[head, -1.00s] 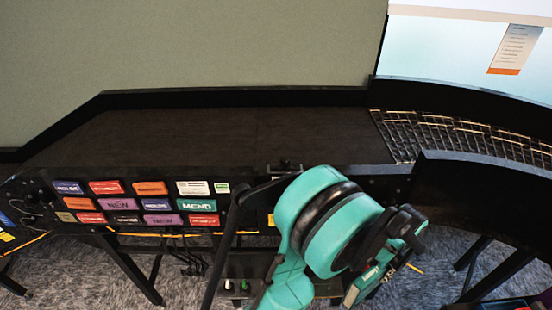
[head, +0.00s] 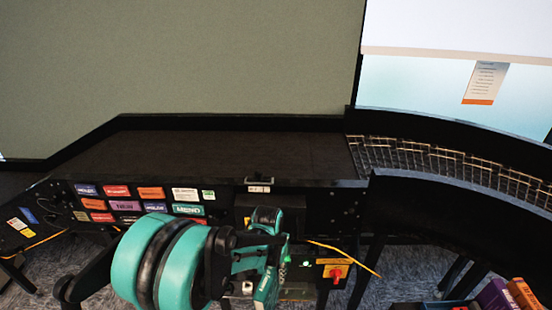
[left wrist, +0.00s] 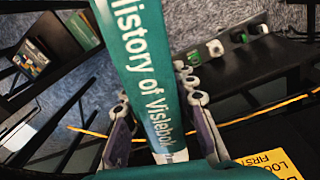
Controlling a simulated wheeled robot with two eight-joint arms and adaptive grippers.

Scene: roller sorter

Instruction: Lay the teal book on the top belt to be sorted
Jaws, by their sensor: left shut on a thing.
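The teal book (head: 267,288) is in my left gripper (head: 268,250), in front of the sorter and below belt level in the head view. In the left wrist view the book (left wrist: 143,65) shows its spine, with white lettering reading "History of Vislebok". The fingers of my left gripper (left wrist: 160,122) are shut on it from both sides. The top belt (head: 220,152) is a flat dark surface behind and above the gripper, and its visible part is bare. My right gripper is not in view.
A curved roller section (head: 430,158) joins the belt at the right. The sorter's front panel (head: 235,213) carries several coloured stickers. A red switch on a yellow plate (head: 335,272) sits below. Several books (head: 522,293) stand at the lower right.

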